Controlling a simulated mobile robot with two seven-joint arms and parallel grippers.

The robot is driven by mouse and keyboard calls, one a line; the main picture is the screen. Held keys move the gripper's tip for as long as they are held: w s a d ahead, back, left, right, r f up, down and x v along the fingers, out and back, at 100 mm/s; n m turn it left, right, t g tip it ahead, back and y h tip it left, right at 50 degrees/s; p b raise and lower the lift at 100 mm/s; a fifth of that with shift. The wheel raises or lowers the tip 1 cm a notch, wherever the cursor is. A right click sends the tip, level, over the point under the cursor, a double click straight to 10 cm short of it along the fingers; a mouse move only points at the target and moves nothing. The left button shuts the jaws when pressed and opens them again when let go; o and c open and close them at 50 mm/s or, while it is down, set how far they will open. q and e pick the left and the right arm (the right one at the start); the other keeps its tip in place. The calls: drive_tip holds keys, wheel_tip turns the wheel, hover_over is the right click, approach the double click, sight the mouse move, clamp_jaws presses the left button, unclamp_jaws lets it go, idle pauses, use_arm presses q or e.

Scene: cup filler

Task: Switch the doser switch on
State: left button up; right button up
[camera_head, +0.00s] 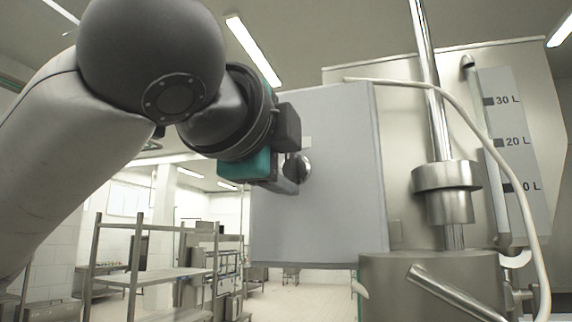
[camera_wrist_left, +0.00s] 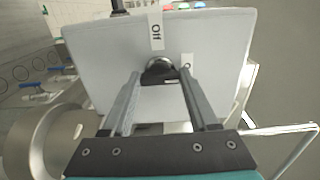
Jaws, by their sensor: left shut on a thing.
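The doser switch (camera_head: 305,166) is a small round dark knob on the face of a grey box (camera_head: 340,215) in the head view. A smaller label is partly visible beside the right fingertip. My left gripper (camera_head: 292,180) reaches the box from the left and is shut on the knob; its fingers (camera_wrist_left: 160,78) show in the wrist view. The fingers partly hide the knob's sides. My right gripper is not in view.
A metal tank (camera_head: 440,100) with a litre scale (camera_head: 515,150), a white hose (camera_head: 470,110) and a vertical pipe stands right of the box. Metal shelving (camera_head: 150,275) stands at the lower left. Coloured buttons (camera_wrist_left: 183,6) show at the box's top edge in the wrist view.

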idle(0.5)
use_arm(q)
drive_tip(key=o, duration=1.4)
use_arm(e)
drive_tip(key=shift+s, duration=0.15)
